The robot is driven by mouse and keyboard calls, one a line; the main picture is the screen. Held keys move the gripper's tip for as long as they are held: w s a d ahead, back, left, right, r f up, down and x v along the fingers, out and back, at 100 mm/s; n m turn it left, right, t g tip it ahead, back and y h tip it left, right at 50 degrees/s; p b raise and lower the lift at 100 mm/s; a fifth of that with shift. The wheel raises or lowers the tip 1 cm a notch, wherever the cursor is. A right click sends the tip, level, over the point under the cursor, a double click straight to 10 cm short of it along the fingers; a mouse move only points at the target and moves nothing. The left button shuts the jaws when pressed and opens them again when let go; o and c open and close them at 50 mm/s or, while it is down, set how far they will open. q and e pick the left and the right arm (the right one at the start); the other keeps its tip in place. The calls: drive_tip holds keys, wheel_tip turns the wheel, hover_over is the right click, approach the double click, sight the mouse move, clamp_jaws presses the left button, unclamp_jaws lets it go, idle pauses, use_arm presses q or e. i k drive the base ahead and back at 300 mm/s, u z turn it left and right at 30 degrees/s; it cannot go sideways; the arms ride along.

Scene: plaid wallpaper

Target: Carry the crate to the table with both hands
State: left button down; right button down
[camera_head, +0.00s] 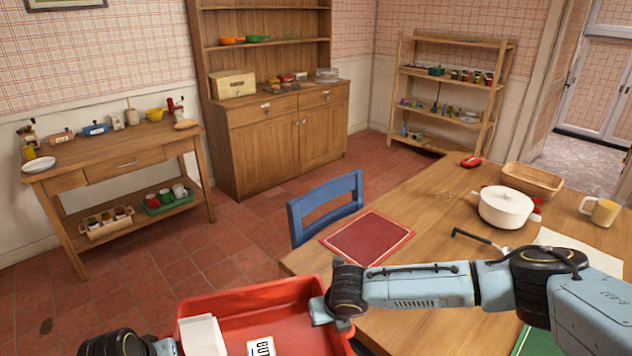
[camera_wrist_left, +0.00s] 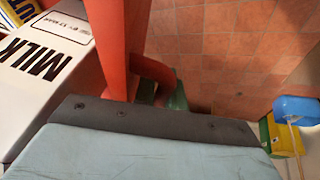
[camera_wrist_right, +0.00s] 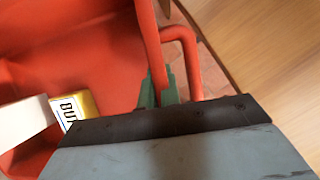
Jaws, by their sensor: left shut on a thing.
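The red crate (camera_head: 250,298) is low in the head view, in front of me, beside the near left edge of the wooden table (camera_head: 450,210). It holds a white milk carton (camera_head: 203,335) and a butter pack (camera_head: 262,347). My left gripper (camera_head: 168,346) is at its left side, shut on the crate's handle (camera_wrist_left: 152,72). My right gripper (camera_head: 322,312) is at its right side, with its green fingers (camera_wrist_right: 158,92) close around the red rim or handle. The crate's bottom edge is out of view.
A red placemat (camera_head: 368,238) lies at the table's left end. A white pot (camera_head: 503,206), a basket (camera_head: 533,179) and a yellow mug (camera_head: 602,211) stand farther right. A blue chair (camera_head: 325,205) is against the table's far left side. Open tiled floor (camera_head: 190,260) lies to the left.

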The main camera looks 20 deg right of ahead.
sight(428, 317)
drive_tip(key=i, duration=0.95)
drive_tip(key=u, duration=2.3)
